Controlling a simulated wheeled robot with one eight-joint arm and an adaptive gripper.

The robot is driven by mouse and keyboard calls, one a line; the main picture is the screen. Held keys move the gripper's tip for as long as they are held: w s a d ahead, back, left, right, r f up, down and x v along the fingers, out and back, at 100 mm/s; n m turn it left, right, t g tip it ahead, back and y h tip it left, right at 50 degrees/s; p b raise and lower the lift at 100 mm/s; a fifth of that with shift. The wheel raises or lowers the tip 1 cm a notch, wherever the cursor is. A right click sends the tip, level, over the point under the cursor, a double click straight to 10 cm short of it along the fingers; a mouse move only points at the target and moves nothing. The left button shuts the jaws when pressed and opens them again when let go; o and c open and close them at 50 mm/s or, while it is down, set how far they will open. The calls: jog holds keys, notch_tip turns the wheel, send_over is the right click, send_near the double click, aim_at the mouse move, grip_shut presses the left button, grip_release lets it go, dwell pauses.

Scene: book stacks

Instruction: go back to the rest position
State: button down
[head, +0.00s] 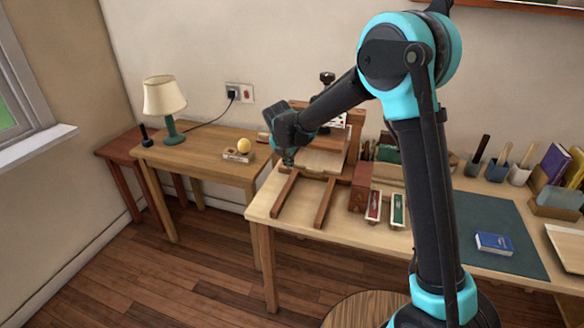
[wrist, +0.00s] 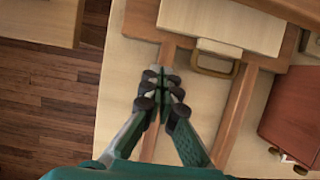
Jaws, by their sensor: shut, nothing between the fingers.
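My gripper (wrist: 160,80) is shut with nothing between its fingers. In the wrist view its fingertips meet above a wooden rail of the frame on the bench. In the head view my gripper (head: 289,157) points down over the left end of the workbench (head: 262,198), beside the wooden press frame (head: 320,160). Whether the tips touch the wood cannot be told. My arm reaches from the right across the bench.
A brass handle (wrist: 213,68) and a reddish wooden box (wrist: 292,118) lie right of the fingers. In the head view, a lamp (head: 164,98) and yellow ball (head: 244,145) stand on the side table. A blue book (head: 494,243) lies on a dark mat (head: 490,215).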

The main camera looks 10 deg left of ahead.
jog(key=v, duration=0.6)
jog(key=s+d+r+m+t, duration=0.1)
jog(key=s+d+m, duration=0.2)
jog(key=d+m, duration=1.2)
jog(key=s+d+m+t, duration=0.1)
jog(key=s+d+m, duration=0.1)
jog(key=d+m, duration=1.2)
jog(key=s+d+f+m, duration=0.1)
jog(key=s+d+m, duration=0.55)
jog(key=d, duration=0.55)
jog(key=s+f+g, duration=0.2)
jog(key=s+f, duration=0.5)
jog(key=s, duration=0.5)
jog(key=shift+s+d+f, duration=0.2)
jog(key=shift+s+f, duration=0.1)
jog(key=shift+s, duration=0.05)
jog(key=shift+n, duration=0.25)
